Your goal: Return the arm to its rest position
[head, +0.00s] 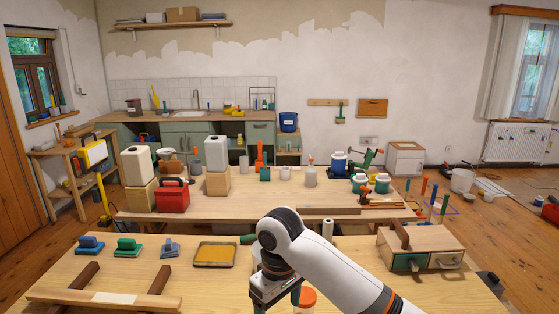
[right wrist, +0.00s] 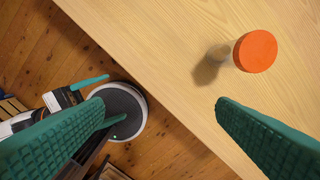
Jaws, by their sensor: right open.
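My right arm comes in from the bottom right of the head view, bent at a white and black wrist joint. My right gripper (head: 276,299) points down at the front edge of the near table (head: 215,290), partly cut off by the frame. In the right wrist view its two green ribbed fingers (right wrist: 160,108) are apart with nothing between them. Part of my left gripper (right wrist: 82,90) shows at the left there, mostly hidden.
A wooden drawer box (head: 420,250) stands on the near table at right. The far table (head: 270,200) carries bottles, a red toolbox (head: 172,197) and tools.

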